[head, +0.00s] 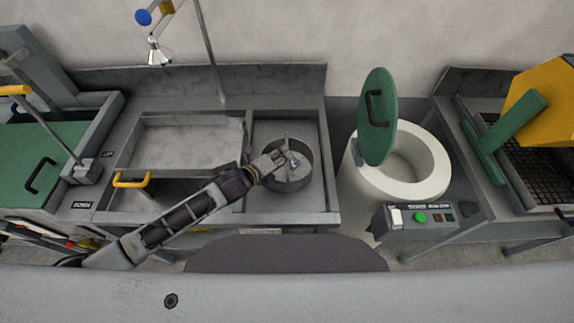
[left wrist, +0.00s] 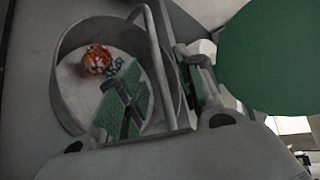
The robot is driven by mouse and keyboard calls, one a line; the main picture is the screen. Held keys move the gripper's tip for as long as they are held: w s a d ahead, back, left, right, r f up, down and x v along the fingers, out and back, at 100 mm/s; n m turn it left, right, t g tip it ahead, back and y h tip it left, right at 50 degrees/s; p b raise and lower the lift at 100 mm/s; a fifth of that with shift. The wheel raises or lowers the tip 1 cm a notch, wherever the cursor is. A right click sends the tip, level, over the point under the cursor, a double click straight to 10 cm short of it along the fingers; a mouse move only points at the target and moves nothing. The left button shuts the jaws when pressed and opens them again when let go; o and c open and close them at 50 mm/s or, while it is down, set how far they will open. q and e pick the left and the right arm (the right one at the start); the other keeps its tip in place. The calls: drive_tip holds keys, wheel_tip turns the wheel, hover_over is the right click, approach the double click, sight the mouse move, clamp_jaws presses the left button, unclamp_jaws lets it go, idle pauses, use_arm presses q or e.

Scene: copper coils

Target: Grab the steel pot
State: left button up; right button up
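The steel pot (head: 287,183) is a round grey pot with an upright bail handle. It stands in the right-hand bay of the workbench. My left gripper (head: 280,160) reaches over the pot from the left. In the left wrist view, one green-padded finger is inside the pot (left wrist: 68,62) and the other is outside. The pot's wall and handle (left wrist: 158,62) lie between the spread fingers of the left gripper (left wrist: 165,92), with gaps showing. An orange-red coil (left wrist: 97,59) lies inside the pot. My right gripper is not in view.
A shallow grey tray (head: 150,158) with a yellow handle lies left of the pot. A white round vessel (head: 432,180) with a raised green lid (head: 378,135) stands to the right, behind a control box (head: 415,222). A thin pole rises behind the bench.

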sight(287, 152)
use_arm(q)
drive_tip(key=shift+p+x, duration=0.35)
drive_tip(key=shift+x, duration=1.75)
drive_tip(key=shift+w+a+r, duration=0.1)
drive_tip(key=shift+w+a, duration=0.05)
clamp_jaws()
